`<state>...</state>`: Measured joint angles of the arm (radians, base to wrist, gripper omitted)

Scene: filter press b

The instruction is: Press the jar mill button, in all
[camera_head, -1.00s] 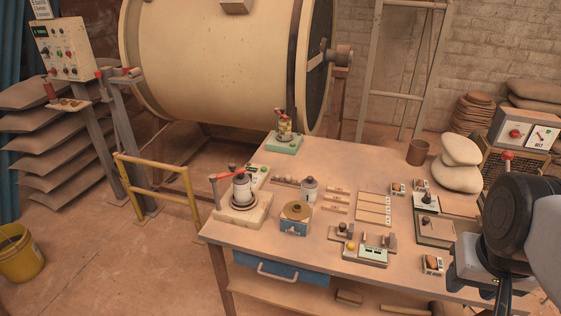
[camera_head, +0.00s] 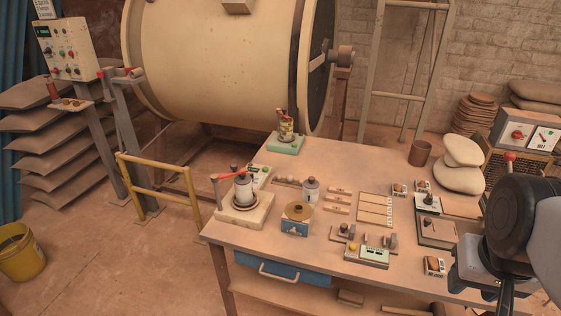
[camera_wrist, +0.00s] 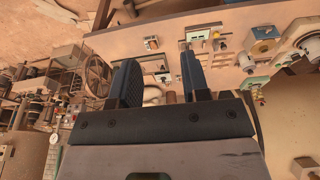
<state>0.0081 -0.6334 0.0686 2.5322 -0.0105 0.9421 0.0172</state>
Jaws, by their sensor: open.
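A small pale unit (camera_head: 368,254) with a yellow button (camera_head: 351,247), a greenish panel and grey upright parts stands near the table's front edge; it may be the jar mill, but I cannot read a label. What looks like the same unit shows upside down in the wrist view (camera_wrist: 200,38). A grey lidded jar (camera_head: 310,189) stands apart behind it. My gripper (camera_wrist: 159,64) is open, with nothing between its two fingers. In the head view my wrist is at the right edge, right of the unit and apart from it; the fingertips are hard to make out there.
A cream-based press with a red lever (camera_head: 242,205) and a brass-topped blue unit (camera_head: 296,219) stand left.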

